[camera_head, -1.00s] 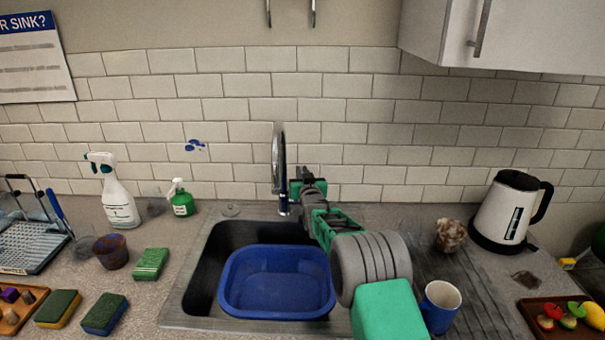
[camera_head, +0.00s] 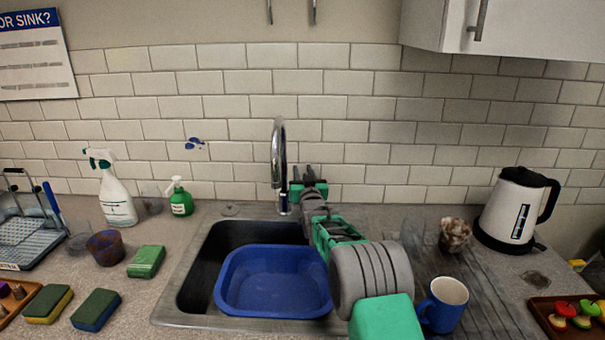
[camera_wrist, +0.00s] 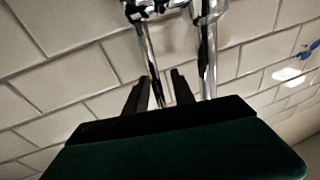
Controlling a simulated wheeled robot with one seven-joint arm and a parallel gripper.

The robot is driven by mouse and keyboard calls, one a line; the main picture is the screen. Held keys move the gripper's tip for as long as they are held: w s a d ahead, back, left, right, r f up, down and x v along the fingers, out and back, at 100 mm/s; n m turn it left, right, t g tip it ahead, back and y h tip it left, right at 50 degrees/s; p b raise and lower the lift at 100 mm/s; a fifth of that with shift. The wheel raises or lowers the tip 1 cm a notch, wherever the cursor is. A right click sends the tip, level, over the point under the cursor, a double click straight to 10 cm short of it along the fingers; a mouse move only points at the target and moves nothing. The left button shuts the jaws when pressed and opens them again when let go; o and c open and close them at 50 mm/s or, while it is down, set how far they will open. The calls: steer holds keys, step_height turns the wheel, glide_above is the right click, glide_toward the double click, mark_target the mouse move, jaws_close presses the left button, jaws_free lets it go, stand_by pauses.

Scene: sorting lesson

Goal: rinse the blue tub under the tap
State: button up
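The blue tub (camera_head: 274,292) sits upright in the sink basin (camera_head: 226,238), below the tap, and looks empty. The chrome tap (camera_head: 279,155) stands behind the basin with its spout arching up; no water shows. My gripper (camera_head: 303,172) is raised beside the tap, just to its right, behind and above the tub. In the wrist view my gripper (camera_wrist: 160,80) has its two dark fingers apart, with nothing held between them. Two chrome tap tubes (camera_wrist: 208,55) rise just past the fingers; whether they touch cannot be told.
Sponges (camera_head: 96,309), a dark cup (camera_head: 106,247), spray bottle (camera_head: 115,195) and green soap bottle (camera_head: 180,199) stand left of the sink. The tiled wall is close behind.

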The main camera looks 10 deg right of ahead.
steer(key=shift+s, duration=0.1)
steer(key=s+f+b, duration=0.1)
steer(key=s, duration=0.6)
steer(key=shift+s+a, duration=0.3)
steer(key=s+a+g+p, duration=0.1)
steer(key=s+a+g, duration=0.1)
steer(key=s, duration=0.4)
steer(key=s+a+g+y+p, duration=0.1)
steer(key=s+g, duration=0.3)
steer(key=s, duration=0.1)
steer(key=shift+s+a+f+n, duration=0.25)
steer(key=shift+s+a+n, duration=0.1)
steer(key=shift+a+n, duration=0.05)
steer(key=shift+o, duration=0.8)
steer(key=s+a+f+g, duration=0.1)
steer(key=s+f+g, duration=0.1)
steer(key=s, duration=0.9)
steer(key=s+a+f+g+p, duration=0.1)
steer(key=s+f+g, duration=0.2)
steer(key=s, duration=0.8)
steer(key=s+a+f+g+p, duration=0.1)
steer(key=s+g, duration=0.4)
steer(key=s, duration=0.6)
steer(key=shift+f+n+y, duration=0.3)
steer(key=shift+f+n, duration=0.1)
steer(key=shift+f, duration=0.55)
steer(key=shift+c, duration=0.3)
